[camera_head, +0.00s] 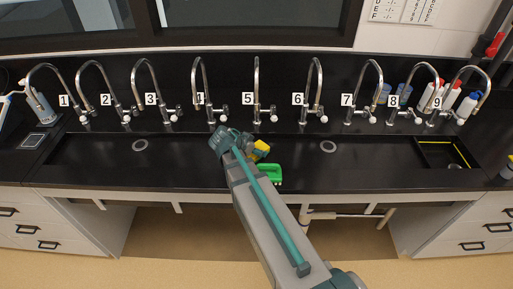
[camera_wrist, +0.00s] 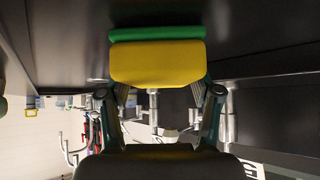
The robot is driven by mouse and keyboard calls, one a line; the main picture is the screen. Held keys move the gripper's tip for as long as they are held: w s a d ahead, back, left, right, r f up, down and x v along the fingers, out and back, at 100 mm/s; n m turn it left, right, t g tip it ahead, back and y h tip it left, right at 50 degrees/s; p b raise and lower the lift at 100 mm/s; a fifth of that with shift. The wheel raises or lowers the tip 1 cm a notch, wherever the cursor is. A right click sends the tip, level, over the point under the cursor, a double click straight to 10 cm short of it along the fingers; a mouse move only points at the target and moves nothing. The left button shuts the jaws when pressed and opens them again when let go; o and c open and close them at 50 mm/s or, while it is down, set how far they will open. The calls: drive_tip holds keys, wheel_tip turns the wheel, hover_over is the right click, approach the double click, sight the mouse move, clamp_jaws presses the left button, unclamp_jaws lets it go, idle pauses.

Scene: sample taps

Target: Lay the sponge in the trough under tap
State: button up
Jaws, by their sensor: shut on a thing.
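The sponge is a yellow block with a green layer, and my gripper (camera_wrist: 158,88) is shut on it. In the wrist view the sponge (camera_wrist: 157,63) fills the upper middle, with a finger at each side. In the head view the yellow of the sponge (camera_head: 262,148) shows beside the end of my arm, over the trough below tap 5; my arm hides most of the gripper. I cannot tell whether it touches the trough floor. The black trough (camera_head: 90,160) runs below the row of numbered taps, among them tap 5 (camera_head: 256,90).
Two round drains (camera_head: 140,145) (camera_head: 328,146) show in the trough. A yellow-edged section (camera_head: 443,154) is at the right end. Bottles (camera_head: 467,104) stand behind the right taps.

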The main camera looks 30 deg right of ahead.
drive_tip(key=shift+f+b, duration=0.2)
drive_tip(key=shift+b, duration=0.1)
drive_tip(key=o, duration=0.9)
drive_tip(key=shift+r, duration=0.1)
drive_tip(key=shift+r, duration=0.1)
drive_tip(key=shift+r+p, duration=0.15)
drive_tip(key=shift+p, duration=0.25)
drive_tip(key=shift+s+a+r+b, duration=0.1)
drive_tip(key=shift+a+b, duration=0.2)
drive_tip(key=shift+b, duration=0.1)
drive_tip(key=b+v, duration=0.3)
drive_tip(key=v, duration=0.8)
drive_tip(key=shift+r, duration=0.15)
drive_tip(key=shift+a, duration=0.1)
